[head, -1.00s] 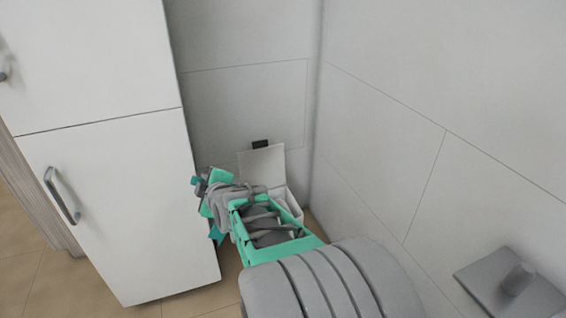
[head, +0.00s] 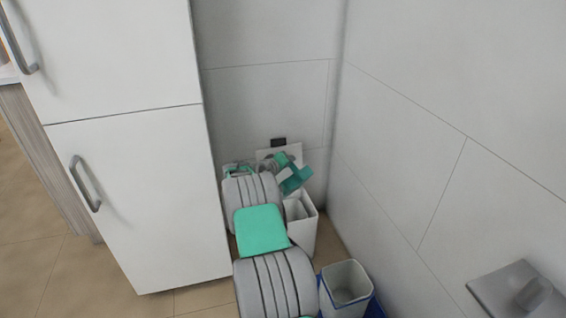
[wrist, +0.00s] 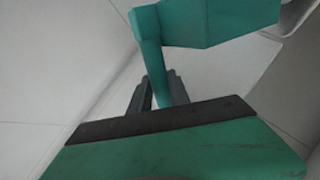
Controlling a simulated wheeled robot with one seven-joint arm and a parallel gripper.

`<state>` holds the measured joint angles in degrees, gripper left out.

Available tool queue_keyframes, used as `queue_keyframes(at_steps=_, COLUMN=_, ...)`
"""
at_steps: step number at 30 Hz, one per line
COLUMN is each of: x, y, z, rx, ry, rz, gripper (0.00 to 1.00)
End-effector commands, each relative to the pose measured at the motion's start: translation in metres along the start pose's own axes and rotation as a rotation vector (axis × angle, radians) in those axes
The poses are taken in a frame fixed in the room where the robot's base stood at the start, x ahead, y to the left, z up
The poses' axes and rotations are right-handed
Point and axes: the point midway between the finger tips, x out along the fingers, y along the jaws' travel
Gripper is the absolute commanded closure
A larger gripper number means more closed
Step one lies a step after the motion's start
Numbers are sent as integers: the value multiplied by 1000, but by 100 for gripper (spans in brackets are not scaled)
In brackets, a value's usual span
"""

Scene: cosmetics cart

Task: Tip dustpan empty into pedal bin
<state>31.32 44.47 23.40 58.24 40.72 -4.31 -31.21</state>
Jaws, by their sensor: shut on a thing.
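The teal dustpan (head: 295,180) is at the far end of my arm in the head view, tilted, above the pedal bin's opening or its near edge. It fills the top of the wrist view (wrist: 215,22), its handle running down between my fingers. My gripper (wrist: 160,88) is shut on that handle. The white pedal bin (head: 303,235) stands on the floor in the corner with its lid (head: 264,155) raised against the wall. My arm hides its left part. I cannot see whether anything lies in the dustpan or in the bin.
A white cabinet (head: 140,200) with handles stands close on the left of my arm. Tiled walls close the corner behind and on the right. A second open white bin (head: 347,285), with blue at its base, stands nearer on the floor. A grey wall fixture (head: 520,292) sticks out at lower right.

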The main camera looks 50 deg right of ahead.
Motion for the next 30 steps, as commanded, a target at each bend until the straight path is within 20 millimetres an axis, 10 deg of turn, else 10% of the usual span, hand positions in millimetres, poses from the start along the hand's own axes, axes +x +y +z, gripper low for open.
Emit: queue_keyframes(at_steps=30, x=-25, y=48, z=136, rx=846, ry=432, rz=-1, gripper=100)
